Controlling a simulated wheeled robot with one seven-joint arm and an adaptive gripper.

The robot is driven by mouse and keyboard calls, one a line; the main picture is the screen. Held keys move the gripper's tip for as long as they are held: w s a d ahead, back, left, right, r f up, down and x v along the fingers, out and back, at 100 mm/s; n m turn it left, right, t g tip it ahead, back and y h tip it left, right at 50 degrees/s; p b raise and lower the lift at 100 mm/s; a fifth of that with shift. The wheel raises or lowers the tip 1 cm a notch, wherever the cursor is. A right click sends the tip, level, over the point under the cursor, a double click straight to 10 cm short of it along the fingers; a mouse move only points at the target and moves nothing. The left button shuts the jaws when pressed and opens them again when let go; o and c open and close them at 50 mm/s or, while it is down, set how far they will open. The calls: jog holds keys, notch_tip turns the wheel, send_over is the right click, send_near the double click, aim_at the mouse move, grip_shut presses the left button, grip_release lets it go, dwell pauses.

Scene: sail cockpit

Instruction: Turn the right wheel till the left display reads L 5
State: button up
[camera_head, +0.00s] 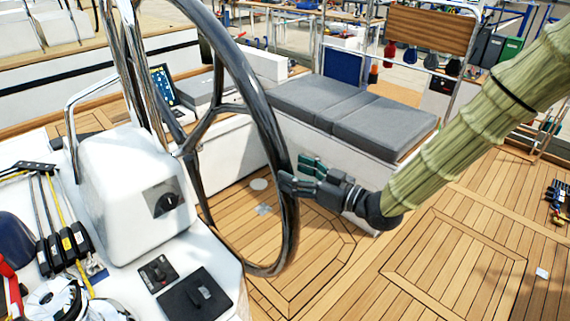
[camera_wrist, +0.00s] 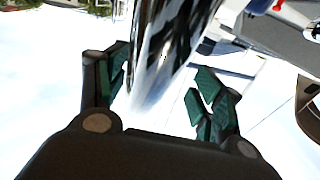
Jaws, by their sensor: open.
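The steering wheel (camera_head: 267,110) is large, with a dark, glossy rim and spokes, left of centre in the head view. My gripper (camera_head: 297,176) is at the right side of its rim. In the wrist view, the shiny rim (camera_wrist: 168,45) runs between the green-padded fingers of my gripper (camera_wrist: 162,85). The fingers are apart, with one on each side of the rim; I cannot tell whether either touches it. A small panel with a blue, lit-looking face (camera_head: 162,86) shows behind the wheel and may be a display. No reading is legible.
A white pedestal (camera_head: 118,170) with a dark dial stands left of the wheel. Grey seat cushions (camera_head: 385,130) lie behind my gripper. Black rope clutches (camera_head: 62,248) are at lower left. The wooden deck (camera_head: 455,255) at lower right is mostly clear.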

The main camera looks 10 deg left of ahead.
aim_at(290, 172)
jog(key=shift+p+x, duration=0.4)
jog(key=shift+x, duration=1.3)
jog(key=c, duration=1.4)
jog(key=shift+f, duration=0.15)
